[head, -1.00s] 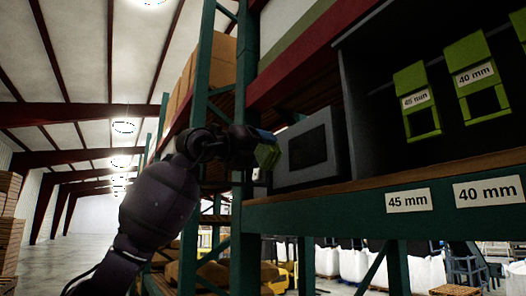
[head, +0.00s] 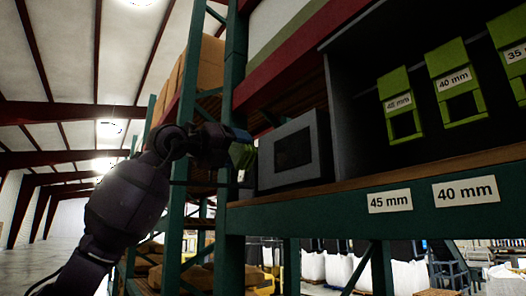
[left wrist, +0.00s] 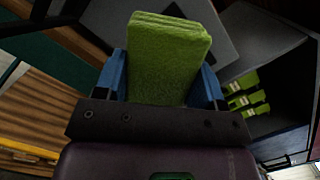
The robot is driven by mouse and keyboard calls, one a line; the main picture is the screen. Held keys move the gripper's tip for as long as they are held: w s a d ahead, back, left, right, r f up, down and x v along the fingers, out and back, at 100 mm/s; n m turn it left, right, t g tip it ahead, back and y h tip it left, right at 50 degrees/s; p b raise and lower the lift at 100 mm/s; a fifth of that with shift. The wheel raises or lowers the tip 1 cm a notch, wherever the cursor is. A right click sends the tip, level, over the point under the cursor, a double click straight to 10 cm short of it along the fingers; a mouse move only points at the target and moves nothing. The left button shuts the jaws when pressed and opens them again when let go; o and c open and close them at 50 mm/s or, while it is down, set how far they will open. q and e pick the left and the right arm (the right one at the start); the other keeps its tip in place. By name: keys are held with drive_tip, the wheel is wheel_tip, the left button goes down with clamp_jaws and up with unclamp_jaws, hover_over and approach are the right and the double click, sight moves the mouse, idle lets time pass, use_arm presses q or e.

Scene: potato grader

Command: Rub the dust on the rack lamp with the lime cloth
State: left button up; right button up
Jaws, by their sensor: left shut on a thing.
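My left gripper (head: 241,145) is shut on the lime cloth (head: 242,156), a thick folded green pad. In the left wrist view the cloth (left wrist: 168,58) stands out between the blue fingers. A grey box with a dark square face (head: 293,152), likely the rack lamp, sits on the rack shelf. The cloth is just left of this box in the head view; I cannot tell whether they touch. No dust can be made out on the dark face. My right gripper is not in view.
A green rack post (head: 232,120) stands close to my left gripper. Right of the box is a dark bay with several green sizing pieces (head: 455,84). The wooden shelf edge (head: 430,165) runs below, above labels (head: 465,191).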

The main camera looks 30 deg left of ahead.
use_arm(q)
drive_tip(key=shift+w+d+f+p, duration=0.1)
drive_tip(key=shift+w+d+p, duration=0.15)
drive_tip(key=shift+w, duration=0.35)
drive_tip(key=shift+w+d+f+p, duration=0.1)
drive_tip(key=shift+w+d, duration=0.15)
drive_tip(key=shift+w, duration=0.35)
drive_tip(key=shift+w+d+f, duration=0.15)
drive_tip(key=shift+w+d, duration=0.1)
drive_tip(key=shift+w, duration=0.25)
drive_tip(key=shift+w+d+f, duration=0.1)
drive_tip(key=shift+w+d, duration=0.1)
drive_tip(key=shift+w, duration=0.3)
drive_tip(key=shift+w+d+f+p, duration=0.15)
drive_tip(key=shift+w+p, duration=0.05)
drive_tip(key=shift+w, duration=0.2)
drive_tip(key=shift+w+d+f+p, duration=0.1)
drive_tip(key=shift+w+d+p, duration=0.05)
drive_tip(key=shift+w, duration=0.25)
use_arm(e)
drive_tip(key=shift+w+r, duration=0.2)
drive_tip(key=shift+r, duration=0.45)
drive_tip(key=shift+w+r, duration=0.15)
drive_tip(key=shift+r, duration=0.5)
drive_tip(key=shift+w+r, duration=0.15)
